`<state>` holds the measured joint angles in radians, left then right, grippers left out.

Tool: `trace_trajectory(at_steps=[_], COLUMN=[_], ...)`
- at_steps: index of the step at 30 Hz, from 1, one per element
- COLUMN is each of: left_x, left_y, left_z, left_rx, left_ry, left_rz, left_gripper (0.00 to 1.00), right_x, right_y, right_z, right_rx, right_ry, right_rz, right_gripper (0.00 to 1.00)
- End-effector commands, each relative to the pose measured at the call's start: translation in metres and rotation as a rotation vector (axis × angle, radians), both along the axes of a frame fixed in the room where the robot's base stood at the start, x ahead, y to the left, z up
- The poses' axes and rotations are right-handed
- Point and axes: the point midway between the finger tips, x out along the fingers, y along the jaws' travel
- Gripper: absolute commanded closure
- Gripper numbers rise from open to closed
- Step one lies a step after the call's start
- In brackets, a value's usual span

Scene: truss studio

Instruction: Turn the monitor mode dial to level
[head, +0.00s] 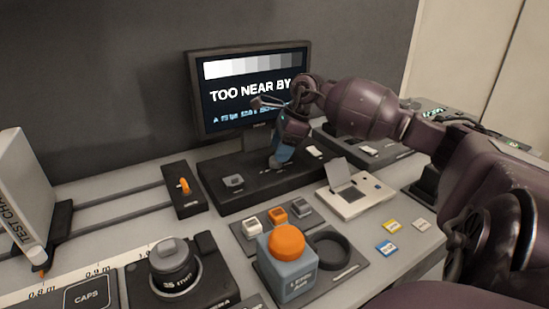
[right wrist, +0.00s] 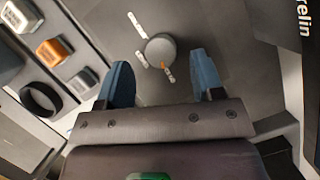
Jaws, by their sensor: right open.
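The monitor (head: 250,90) stands at the back and shows a grey step bar and the words "TOO NEAR BY". In the right wrist view a round grey dial (right wrist: 160,50) sits on a dark panel with small white labels around it. Its orange mark points towards the lowest label; the labels are too small to read. My right gripper (right wrist: 165,80) is open, with one blue finger to each side of the dial in that view and no visible grip on it. In the head view the gripper (head: 278,163) is over the monitor's base panel (head: 217,197) and hides the dial.
White, orange (head: 277,214) and grey keys stand in front of the panel, with a blue box with an orange button (head: 287,243) nearer. A white device with a raised lid (head: 368,200) is to the right. A camera (head: 172,272) lies at the front left.

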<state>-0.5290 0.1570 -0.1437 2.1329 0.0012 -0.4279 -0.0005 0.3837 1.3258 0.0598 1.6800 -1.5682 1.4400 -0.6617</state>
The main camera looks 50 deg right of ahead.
Motion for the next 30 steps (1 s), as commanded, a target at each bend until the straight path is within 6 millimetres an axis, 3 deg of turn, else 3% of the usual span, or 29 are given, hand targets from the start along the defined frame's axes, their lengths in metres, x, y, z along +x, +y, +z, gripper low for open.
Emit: trace_trajectory(at_steps=[6,18,27,30], left_x=[0.003,0.001,0.000,-0.001], left_y=[-0.001,0.000,0.001,0.002], left_z=[-0.003,-0.004,-0.005,-0.005], left_rx=[-0.004,-0.003,0.003,0.004], left_ry=[-0.002,0.004,0.006,0.006], left_rz=[0.002,0.004,-0.001,-0.003], left_gripper=[0.57,0.57,0.57,0.57], right_x=[0.006,0.007,0.007,0.007], right_y=[0.007,0.009,0.009,0.009], right_z=[-0.023,-0.027,-0.027,-0.027], right_rx=[0.000,0.000,-0.001,-0.001], right_ry=[0.003,0.000,0.001,0.001], right_rz=[0.000,0.000,0.000,-0.001], right_gripper=[0.39,0.39,0.83,0.86])
